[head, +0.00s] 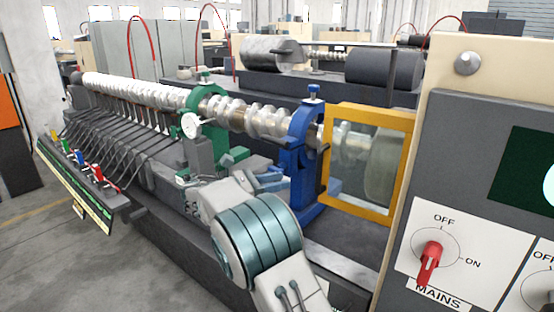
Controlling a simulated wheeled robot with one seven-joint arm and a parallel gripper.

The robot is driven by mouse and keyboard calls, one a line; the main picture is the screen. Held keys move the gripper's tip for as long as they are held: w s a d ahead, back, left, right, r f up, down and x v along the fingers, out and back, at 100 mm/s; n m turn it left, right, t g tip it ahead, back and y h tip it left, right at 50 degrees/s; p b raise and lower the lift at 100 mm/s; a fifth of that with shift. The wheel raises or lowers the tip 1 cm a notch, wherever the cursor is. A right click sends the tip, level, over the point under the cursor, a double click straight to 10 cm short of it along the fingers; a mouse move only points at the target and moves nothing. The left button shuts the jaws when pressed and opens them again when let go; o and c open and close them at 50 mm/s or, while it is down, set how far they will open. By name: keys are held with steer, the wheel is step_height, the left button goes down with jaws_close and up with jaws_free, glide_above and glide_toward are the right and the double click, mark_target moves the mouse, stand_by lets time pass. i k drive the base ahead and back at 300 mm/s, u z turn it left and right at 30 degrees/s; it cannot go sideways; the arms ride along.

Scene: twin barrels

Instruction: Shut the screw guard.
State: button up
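The screw guard appears to be the clear panel in a yellow frame (404,165), standing upright right of centre in the head view. A small handle-like piece (325,168) shows on its left edge. The shiny screw (262,120) runs from the far left through a green support and a blue support, then behind the panel. I cannot tell how far open the guard is. My arm's white and teal links rise from the bottom, left of the guard.
The blue support (302,160) stands just left of the guard. A control panel with a red mains switch (430,262) fills the right. A dark flat bed (345,240) lies below the guard. Floor shows at lower left.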

mark_target(404, 122)
steer(key=k, duration=0.95)
steer(key=u, duration=0.05)
